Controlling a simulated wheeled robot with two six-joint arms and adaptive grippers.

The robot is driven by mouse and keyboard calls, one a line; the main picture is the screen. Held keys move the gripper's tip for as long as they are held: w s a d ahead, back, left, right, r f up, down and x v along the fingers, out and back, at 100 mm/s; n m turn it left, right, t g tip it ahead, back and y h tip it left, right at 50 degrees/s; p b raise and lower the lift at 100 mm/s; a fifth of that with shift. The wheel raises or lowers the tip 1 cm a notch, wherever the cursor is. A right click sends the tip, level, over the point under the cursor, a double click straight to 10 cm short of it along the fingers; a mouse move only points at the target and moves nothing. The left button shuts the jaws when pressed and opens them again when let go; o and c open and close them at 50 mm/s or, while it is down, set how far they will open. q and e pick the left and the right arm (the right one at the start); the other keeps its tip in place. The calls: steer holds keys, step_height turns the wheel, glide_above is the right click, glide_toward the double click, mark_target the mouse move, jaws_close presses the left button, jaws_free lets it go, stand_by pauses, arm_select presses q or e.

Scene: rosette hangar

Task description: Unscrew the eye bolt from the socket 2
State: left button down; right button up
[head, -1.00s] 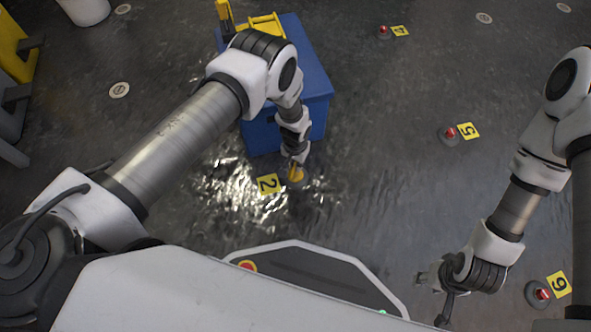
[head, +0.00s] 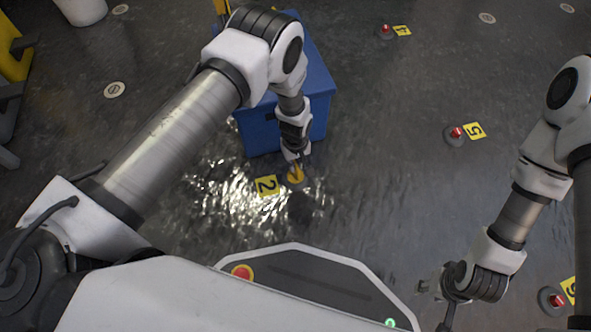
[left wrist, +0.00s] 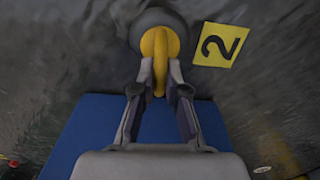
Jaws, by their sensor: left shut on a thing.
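The yellow eye bolt (left wrist: 160,46) stands on the grey round socket 2 (left wrist: 146,17) in the floor, beside the yellow number 2 plate (head: 267,186). The eye bolt also shows in the head view (head: 296,176), just below my left gripper (head: 297,163). In the left wrist view my left gripper (left wrist: 160,78) has its two fingers shut on the eye bolt, one on each side. How far the bolt is threaded in is hidden. My right gripper (head: 430,286) hangs above the floor at the lower right, far from the eye bolt; its fingers are too small to read.
A blue box (head: 318,95) stands right behind socket 2, close to my left wrist. Floor sockets with red tops sit by plates 4 (head: 402,30) and 5 (head: 475,131). A white bucket (head: 82,10) is at the top left.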

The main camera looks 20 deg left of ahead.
arm_select(q)
steer(key=shift+r+p, duration=2.7)
steer(key=shift+r, duration=0.65)
steer(key=shift+f, duration=0.1)
